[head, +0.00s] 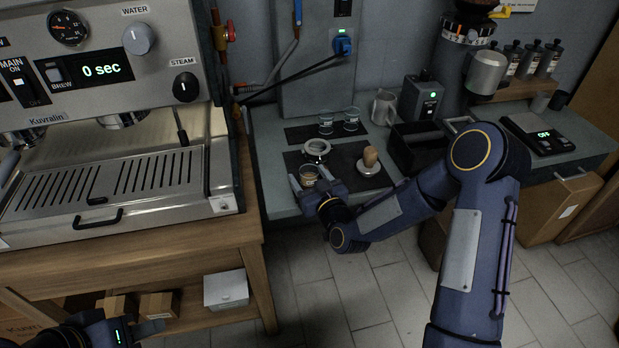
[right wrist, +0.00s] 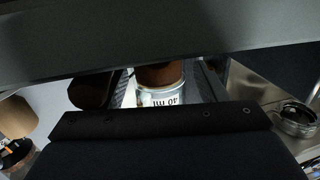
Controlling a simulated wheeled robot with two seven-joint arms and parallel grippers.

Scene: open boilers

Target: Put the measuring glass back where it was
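A small measuring glass (head: 309,174) with brown contents is between the fingers of my right gripper (head: 310,179), over the front of the dark mat. In the right wrist view the glass (right wrist: 160,96) shows volume markings and sits between the two finger pads. Whether the pads press on it, and whether its base touches the mat, I cannot tell. Two clear measuring glasses (head: 326,126) (head: 351,120) stand side by side on the rear mat (head: 300,135). My left gripper (head: 150,328) is at the bottom left, away from the counter, partly cut off; its opening is unclear.
A metal ring (head: 316,149) is just behind the glass, and a wooden-handled tamper (head: 371,158) stands to its right. A metal jug (head: 384,107) and a dark open box (head: 415,150) are further right. The espresso machine (head: 110,120) stands left on a wooden table.

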